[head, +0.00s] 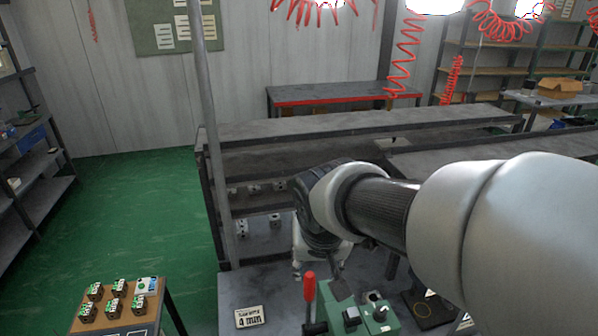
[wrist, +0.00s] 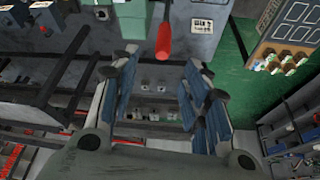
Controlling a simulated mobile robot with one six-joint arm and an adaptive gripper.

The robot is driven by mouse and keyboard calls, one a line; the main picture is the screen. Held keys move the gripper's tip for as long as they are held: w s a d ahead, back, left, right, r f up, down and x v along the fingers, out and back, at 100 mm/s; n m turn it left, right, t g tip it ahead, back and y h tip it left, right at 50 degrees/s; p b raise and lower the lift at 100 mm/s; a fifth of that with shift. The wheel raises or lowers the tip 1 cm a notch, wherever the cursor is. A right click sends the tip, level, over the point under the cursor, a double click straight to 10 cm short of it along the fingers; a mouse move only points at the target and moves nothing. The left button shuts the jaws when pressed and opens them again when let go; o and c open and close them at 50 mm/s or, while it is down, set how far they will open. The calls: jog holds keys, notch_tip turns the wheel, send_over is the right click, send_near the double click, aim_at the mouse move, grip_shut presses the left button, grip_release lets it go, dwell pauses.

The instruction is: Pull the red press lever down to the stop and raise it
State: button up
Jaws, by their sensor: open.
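The red press lever (head: 309,287) stands upright at the left side of the green press (head: 350,312) in the head view. In the wrist view the red lever (wrist: 164,42) points down the picture, beside the green press body (wrist: 133,22). My gripper (wrist: 160,68) is open, with its fingers spread left and right of the lever's line. The lever's red end shows just beyond the gap between the fingertips, and no contact is visible. In the head view my arm hides much of the gripper.
A wooden board with several small green-topped blocks (head: 116,306) stands further left. A shelf rack with a metal post (head: 212,140) rises behind the bench. Green floor is clear at left.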

aim_at(309, 285)
jog(key=x, duration=0.5)
jog(key=b+x, duration=0.1)
jog(key=x, duration=1.1)
jog(key=shift+w+a, duration=0.35)
jog(key=shift+c, duration=0.3)
grip_shut()
